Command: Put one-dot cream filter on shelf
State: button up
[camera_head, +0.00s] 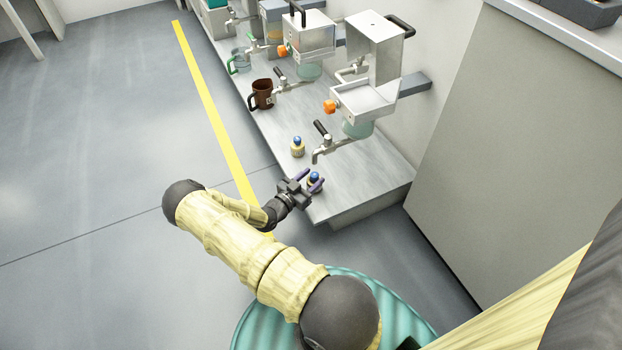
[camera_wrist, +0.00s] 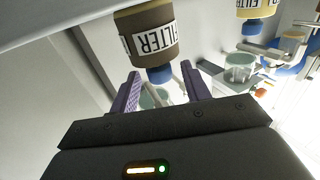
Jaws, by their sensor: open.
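A filter with a blue knob (camera_head: 315,177) stands near the front end of the grey ledge. In the wrist view its labelled body (camera_wrist: 147,40) looks brownish and appears upside down. My gripper (camera_head: 310,181) is at this filter, its purple fingers open. In the wrist view my gripper (camera_wrist: 162,84) has one finger on each side of the blue knob, apart from it. A second, cream filter (camera_head: 297,151) with a blue knob stands farther back; it also shows at the top right of the wrist view (camera_wrist: 256,9). No dots can be made out on either filter.
The grey ledge (camera_head: 361,188) carries a steel tap (camera_head: 331,147) and a brown mug (camera_head: 262,95). A grey cabinet (camera_head: 520,150) stands at the right.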

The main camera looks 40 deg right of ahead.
jog(key=s+a+p, duration=0.2)
jog(key=a+p, duration=0.2)
jog(key=a, duration=0.7)
jog(key=shift+a, duration=0.35)
jog(key=shift+w, duration=0.15)
jog(key=w+a+r+n+t+y, duration=0.2)
jog(key=w+a+r+n+y, duration=0.1)
jog(key=w+a+r+y, duration=0.45)
jog(key=w+a+r+n+y, duration=0.2)
jog(key=a+r+n+y, duration=0.2)
jog(key=a+r+y, duration=0.4)
jog(key=s+a+r+n+g+y, duration=0.1)
jog(key=s+r+n, duration=0.3)
jog(key=s+r, duration=0.4)
jog(key=s+a+r+n+g+y, duration=0.1)
jog(key=s+r+n, duration=0.4)
jog(key=s, duration=0.8)
notch_tip(320, 180, up, 4)
jog(key=shift+f, duration=0.2)
